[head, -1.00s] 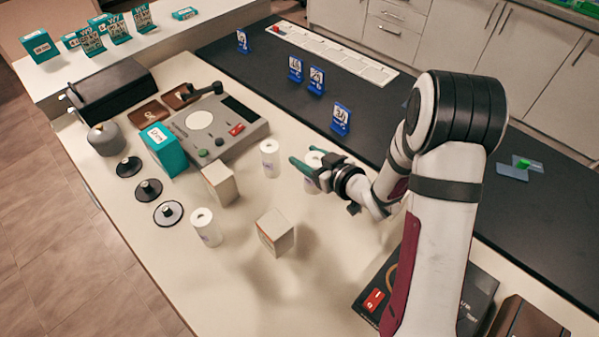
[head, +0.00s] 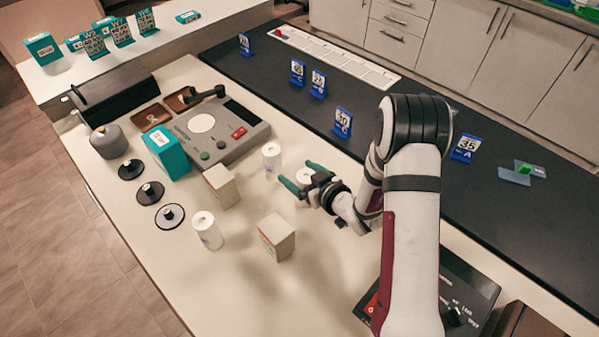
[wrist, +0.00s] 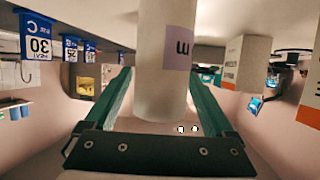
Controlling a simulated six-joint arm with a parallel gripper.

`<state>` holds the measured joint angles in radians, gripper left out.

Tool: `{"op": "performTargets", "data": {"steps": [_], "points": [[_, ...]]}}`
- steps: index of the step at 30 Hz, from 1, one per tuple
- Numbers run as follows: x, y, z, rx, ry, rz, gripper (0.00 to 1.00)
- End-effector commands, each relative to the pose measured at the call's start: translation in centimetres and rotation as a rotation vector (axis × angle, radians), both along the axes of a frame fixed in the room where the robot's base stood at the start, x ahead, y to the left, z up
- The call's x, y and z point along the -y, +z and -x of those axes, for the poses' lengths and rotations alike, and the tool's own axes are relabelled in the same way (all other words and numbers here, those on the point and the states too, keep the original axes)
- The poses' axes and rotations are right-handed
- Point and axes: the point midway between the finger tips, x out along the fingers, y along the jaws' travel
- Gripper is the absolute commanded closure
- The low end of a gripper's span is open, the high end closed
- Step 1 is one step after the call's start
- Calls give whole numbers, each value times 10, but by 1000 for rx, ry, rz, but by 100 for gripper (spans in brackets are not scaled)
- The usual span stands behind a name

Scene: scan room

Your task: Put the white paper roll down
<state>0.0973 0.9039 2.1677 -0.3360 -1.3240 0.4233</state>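In the wrist view the roll (wrist: 163,85) stands between the fingers (wrist: 160,75), with a pale purple label facing me.
White boxes (head: 278,237) (head: 221,186) stand left of my gripper. A grey device (head: 215,135) is behind. Blue number cards (head: 342,122) line the dark strip.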

Motion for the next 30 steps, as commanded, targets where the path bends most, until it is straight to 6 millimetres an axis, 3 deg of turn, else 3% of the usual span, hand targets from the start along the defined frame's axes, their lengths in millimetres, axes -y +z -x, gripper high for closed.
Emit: {"op": "performTargets", "data": {"steps": [8,19,26,30], "points": [[4,6,5,-1,-1,0,12],[49,39,71,1,-5,0,12],[66,49,89,-18,-24,25,12],[110,58,82,-200,-243,198,12]]}}
